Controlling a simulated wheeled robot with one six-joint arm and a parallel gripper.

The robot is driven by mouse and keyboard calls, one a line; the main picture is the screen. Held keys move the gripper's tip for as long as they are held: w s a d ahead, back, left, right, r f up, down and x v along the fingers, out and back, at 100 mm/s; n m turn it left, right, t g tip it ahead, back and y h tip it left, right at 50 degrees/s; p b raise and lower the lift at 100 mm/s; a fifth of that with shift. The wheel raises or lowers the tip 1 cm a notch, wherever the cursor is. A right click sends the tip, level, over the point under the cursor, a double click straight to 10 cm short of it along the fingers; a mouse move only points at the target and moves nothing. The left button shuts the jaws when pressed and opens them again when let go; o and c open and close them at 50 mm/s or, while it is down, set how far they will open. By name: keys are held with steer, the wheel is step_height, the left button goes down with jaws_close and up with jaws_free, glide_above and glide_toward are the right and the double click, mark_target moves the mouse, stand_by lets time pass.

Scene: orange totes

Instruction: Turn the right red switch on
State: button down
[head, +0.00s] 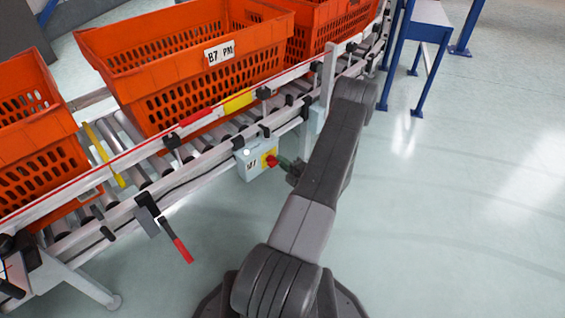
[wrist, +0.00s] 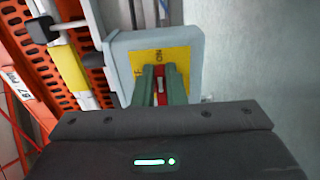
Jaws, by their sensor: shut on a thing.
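The red switch (head: 271,161) sits on a yellow plate on the front of a light grey box (head: 251,166) fixed to the conveyor's side. My gripper (head: 281,163) reaches it from the right in the head view. In the wrist view the green fingers of my gripper (wrist: 161,84) are shut on the red switch (wrist: 161,82), one on each side. The fingers hide much of the switch. The yellow plate (wrist: 165,60) shows the letters ON above the fingers and part of another word to their left.
A roller conveyor with orange totes (head: 197,86) runs along the left. A lever with a red handle (head: 181,247) hangs from its rail, left of the box. A blue-legged table (head: 430,14) stands at the top right. The floor at right is clear.

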stand_by(0.3)
steer(key=c, duration=1.5)
jaws_free()
steer(key=p+v, duration=0.3)
steer(key=v, duration=1.1)
steer(key=shift+w, duration=0.1)
steer(key=b+x, duration=0.3)
steer(key=x, duration=1.1)
